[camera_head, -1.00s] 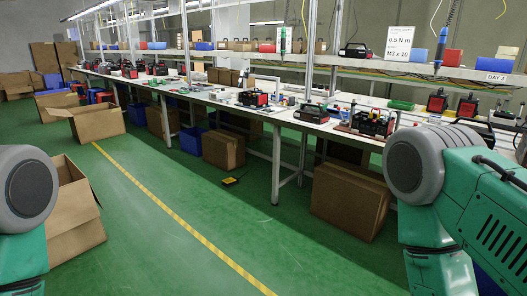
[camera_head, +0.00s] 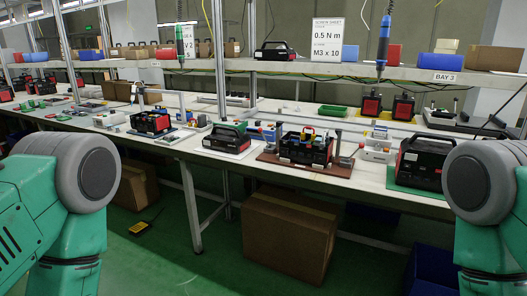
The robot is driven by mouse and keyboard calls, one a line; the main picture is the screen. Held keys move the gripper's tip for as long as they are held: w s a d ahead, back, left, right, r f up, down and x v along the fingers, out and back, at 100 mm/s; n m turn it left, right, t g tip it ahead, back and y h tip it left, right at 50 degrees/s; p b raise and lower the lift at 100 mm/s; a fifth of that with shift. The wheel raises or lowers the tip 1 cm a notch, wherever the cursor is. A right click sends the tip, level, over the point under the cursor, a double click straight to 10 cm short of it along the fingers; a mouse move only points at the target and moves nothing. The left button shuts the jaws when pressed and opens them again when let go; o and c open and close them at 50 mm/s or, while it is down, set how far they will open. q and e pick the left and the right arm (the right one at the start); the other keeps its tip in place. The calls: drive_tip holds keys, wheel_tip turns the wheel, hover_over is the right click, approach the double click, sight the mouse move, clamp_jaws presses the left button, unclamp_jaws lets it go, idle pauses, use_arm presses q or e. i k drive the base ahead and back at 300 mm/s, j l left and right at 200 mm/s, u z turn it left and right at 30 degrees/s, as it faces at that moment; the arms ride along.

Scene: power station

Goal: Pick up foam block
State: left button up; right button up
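I cannot make out a foam block for certain. Pale cream blocks (camera_head: 447,46) sit on the upper shelf at the right, but their material cannot be told. Several red-and-black units stand on the workbench, among them one on a brown base (camera_head: 303,147), one on a white mat (camera_head: 227,136) and one on a green mat at the right (camera_head: 425,160). Only the upper parts of my two green and grey arms show, at the lower left and lower right. Neither gripper is in view.
The long white workbench (camera_head: 345,184) crosses the view, with a shelf (camera_head: 350,68) above it. Screwdrivers hang overhead.

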sight(202, 119)
drive_tip(key=i+l+u, duration=0.25)
drive_tip(key=i+u, duration=0.15)
drive_tip(key=i, duration=0.2)
drive_tip(key=i+l+u, duration=0.35)
drive_tip(key=i, duration=0.2)
